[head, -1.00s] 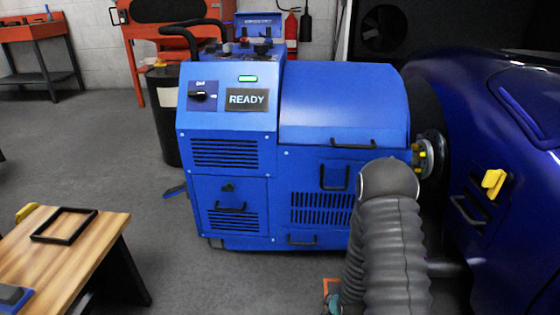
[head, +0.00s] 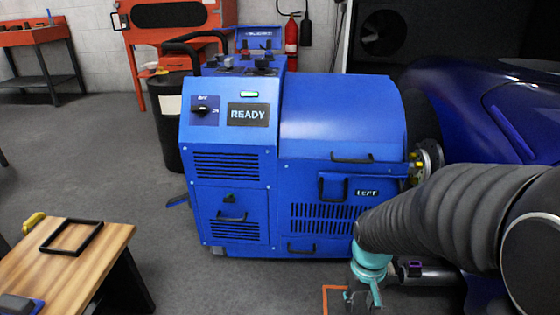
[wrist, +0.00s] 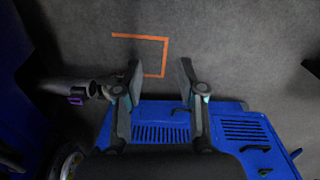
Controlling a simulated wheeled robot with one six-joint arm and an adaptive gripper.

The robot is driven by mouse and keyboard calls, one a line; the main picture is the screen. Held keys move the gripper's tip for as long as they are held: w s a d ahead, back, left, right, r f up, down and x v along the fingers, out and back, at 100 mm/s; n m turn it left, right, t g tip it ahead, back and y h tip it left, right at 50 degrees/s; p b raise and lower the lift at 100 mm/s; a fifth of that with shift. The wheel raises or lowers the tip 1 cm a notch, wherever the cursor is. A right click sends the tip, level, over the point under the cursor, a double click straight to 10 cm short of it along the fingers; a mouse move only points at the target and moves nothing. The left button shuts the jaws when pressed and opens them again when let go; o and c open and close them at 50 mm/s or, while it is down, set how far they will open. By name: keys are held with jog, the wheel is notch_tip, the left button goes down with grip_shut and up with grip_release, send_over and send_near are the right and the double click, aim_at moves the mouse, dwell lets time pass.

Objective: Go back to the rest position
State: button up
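My gripper (wrist: 158,68) is open in the wrist view, with two dark fingers apart and only grey floor between them. In the head view its teal part (head: 370,262) hangs low, in front of the lower right of the blue dynamometer (head: 233,167), fingers down. My dark ribbed arm reaches it from the right edge. The dynamometer has a READY display (head: 248,114), a dark knob (head: 205,110) and a LEFT label (head: 367,192). I see no contact between gripper and machine.
A blue car (head: 480,105) stands at right beside the yellow-tipped hub (head: 415,168). An orange floor marking (wrist: 150,38) lies below the gripper, near a grey pipe (wrist: 68,86). A wooden table (head: 85,265) with a black frame (head: 72,237) stands front left.

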jog(key=s+a+r+t+p, duration=0.1)
jog(key=s+r, duration=0.3)
jog(key=r, duration=0.7)
jog(key=s+a+r+t+p, duration=0.1)
jog(key=s+r+t+p, duration=0.3)
jog(key=r, duration=0.8)
jog(key=shift+m+t, duration=0.3)
jog(key=shift+a, duration=0.1)
